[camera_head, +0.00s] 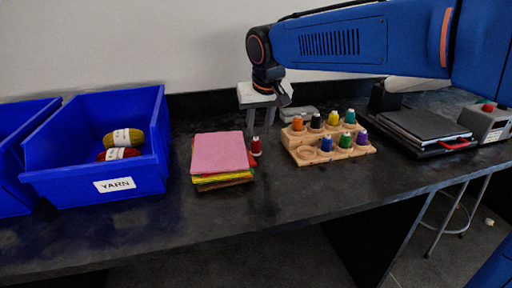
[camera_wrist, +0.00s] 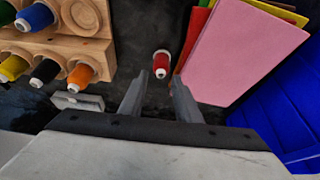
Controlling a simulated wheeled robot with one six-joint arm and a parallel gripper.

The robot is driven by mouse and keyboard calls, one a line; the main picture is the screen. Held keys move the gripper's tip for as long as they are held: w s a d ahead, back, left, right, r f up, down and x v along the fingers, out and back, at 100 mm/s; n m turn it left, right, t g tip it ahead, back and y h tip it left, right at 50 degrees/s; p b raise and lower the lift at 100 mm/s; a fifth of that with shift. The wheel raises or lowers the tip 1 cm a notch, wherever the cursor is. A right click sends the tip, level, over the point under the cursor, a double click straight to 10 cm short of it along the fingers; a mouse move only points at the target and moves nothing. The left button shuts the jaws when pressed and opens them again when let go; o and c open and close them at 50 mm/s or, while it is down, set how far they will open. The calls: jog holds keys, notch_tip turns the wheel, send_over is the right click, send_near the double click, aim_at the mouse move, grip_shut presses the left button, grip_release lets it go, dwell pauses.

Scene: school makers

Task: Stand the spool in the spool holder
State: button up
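A red thread spool (camera_head: 256,146) stands upright on the black table, just right of the felt stack. In the wrist view the red spool (camera_wrist: 161,64) shows from above, ahead of and between my two fingers. My gripper (camera_wrist: 158,85) is open and empty, pointing down above the table. In the head view my gripper (camera_head: 250,115) hangs behind and above the spool. The wooden spool holder (camera_head: 340,152) is to the right, with several coloured spools in its two tiers. Its front left round recess (camera_head: 305,153) is empty; it also shows in the wrist view (camera_wrist: 86,16).
The felt stack (camera_head: 219,157) lies close beside the red spool. A blue yarn bin (camera_head: 60,187) stands at the left. A black press (camera_head: 420,128) and a grey box with a red button (camera_head: 488,122) are at the right. Bare table lies in front.

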aim_at(256, 137)
jog(key=shift+x, duration=3.05)
jog(key=shift+a+r, duration=0.1)
jog(key=shift+a, duration=0.05)
grip_shut()
jog(key=shift+w+r, duration=0.1)
jog(key=shift+r, duration=0.05)
notch_tip(256, 137, up, 10)
jog(key=shift+f, duration=0.1)
